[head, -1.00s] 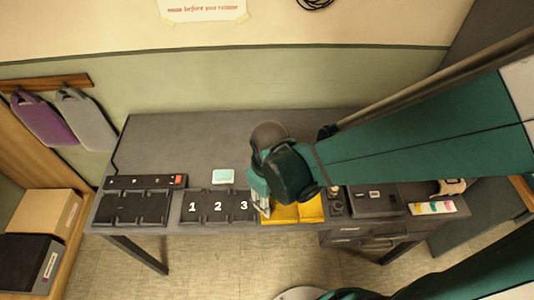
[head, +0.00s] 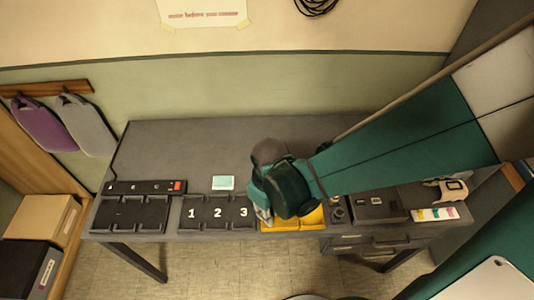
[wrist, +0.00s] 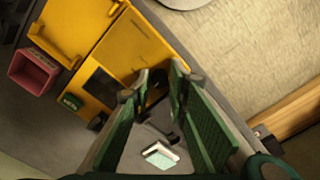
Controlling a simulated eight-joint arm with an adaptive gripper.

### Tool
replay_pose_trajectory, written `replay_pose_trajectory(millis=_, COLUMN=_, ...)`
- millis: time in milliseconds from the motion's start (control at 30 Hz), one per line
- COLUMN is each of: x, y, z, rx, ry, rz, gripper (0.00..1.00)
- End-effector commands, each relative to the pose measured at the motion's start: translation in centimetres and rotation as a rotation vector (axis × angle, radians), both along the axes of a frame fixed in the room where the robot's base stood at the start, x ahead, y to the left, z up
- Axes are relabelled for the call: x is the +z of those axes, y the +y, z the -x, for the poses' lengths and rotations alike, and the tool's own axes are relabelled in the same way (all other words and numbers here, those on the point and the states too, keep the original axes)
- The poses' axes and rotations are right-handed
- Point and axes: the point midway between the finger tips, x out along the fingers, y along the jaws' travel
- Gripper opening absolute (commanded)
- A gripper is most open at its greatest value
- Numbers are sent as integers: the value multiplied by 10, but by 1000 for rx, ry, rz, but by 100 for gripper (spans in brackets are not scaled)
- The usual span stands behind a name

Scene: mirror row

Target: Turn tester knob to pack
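My gripper (head: 263,214) is low over the yellow trays (head: 305,218) near the front edge of the desk. In the wrist view my gripper (wrist: 160,78) has its green fingers apart, with dark parts between the tips that I cannot make out. A dark grey box (head: 377,203) with a small display stands to the right of the trays, and small dark round knob-like parts (head: 338,212) sit at its left side. I cannot read any markings on them. My forearm and wrist cover part of the desk behind the trays. No knob is clearly readable in the wrist view.
A black tray numbered 1, 2, 3 (head: 216,225), another black tray (head: 130,226) and a power strip (head: 145,187) lie to the left. A white and teal block (head: 223,183) sits behind. A colored card (head: 436,214) lies right. The back left of the desk is clear.

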Motion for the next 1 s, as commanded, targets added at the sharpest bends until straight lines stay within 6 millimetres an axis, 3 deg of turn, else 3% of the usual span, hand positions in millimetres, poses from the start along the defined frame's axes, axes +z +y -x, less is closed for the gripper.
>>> replay_pose_trajectory(millis=100, x=0, y=0, z=0, rx=0, ry=0, rz=0, gripper=2)
replay_pose_trajectory(millis=567, x=0, y=0, z=0, rx=-61, ry=1, rz=-1, gripper=2)
replay_pose_trajectory(millis=1000, x=-1, y=0, z=0, rx=-361, ry=1, rz=-1, gripper=2)
